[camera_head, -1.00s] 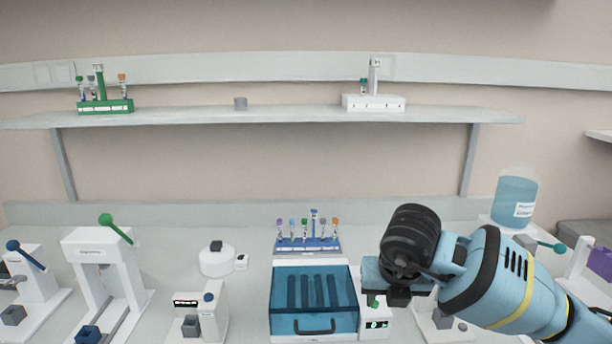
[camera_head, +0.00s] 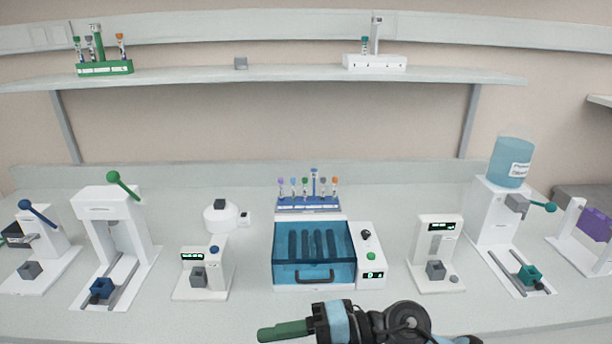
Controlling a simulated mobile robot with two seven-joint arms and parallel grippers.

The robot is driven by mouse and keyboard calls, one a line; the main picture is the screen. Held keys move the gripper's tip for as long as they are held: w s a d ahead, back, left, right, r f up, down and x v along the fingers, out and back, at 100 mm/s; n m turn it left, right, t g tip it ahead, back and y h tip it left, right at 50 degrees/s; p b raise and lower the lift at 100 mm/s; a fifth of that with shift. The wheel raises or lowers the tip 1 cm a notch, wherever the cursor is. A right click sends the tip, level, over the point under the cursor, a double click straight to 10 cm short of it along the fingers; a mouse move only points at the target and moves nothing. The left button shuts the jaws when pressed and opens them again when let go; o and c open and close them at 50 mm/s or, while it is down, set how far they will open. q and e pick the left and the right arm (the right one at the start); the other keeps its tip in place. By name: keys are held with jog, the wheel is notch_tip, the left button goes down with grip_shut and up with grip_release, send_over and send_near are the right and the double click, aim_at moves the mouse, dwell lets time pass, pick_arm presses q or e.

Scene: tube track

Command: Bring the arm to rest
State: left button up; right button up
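My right arm comes in at the bottom edge, right of centre. Its black and blue wrist leads to the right gripper (camera_head: 284,332), a dark green end that points left, low in front of the blue-lidded box. I see it from the side, and the frame does not show whether its fingers are apart. I see no object clearly held in it. My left gripper is not in view.
The blue-lidded box (camera_head: 313,256) stands mid-bench, with a blue tube rack (camera_head: 309,204) behind it. White devices stand at both sides, including a lever press (camera_head: 107,212) and a bottle dispenser (camera_head: 492,222). A shelf (camera_head: 190,77) holds a green rack (camera_head: 105,68) and a white rack (camera_head: 375,63).

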jog(key=w+d+f+m+t+h, duration=0.1)
jog(key=d+f+m+t+h, duration=0.45)
jog(key=m+t, duration=0.6)
jog(key=w+d+f+m+t+h, duration=0.2)
jog(key=d+f+m+t, duration=0.55)
jog(key=m, duration=0.65)
jog(key=s+d+f+m+g+h, duration=0.3)
jog(key=s+d+f+m, duration=0.1)
jog(key=s+f, duration=0.4)
jog(key=s+d+f+m+g+h, duration=0.3)
jog(key=s+d+f+g+h, duration=0.1)
jog(key=s+d+f, duration=0.3)
notch_tip(320, 180, down, 4)
jog(key=s, duration=0.2)
jog(key=shift+s+d+m, duration=0.3)
jog(key=shift+m, duration=0.05)
jog(key=shift+r, duration=0.1)
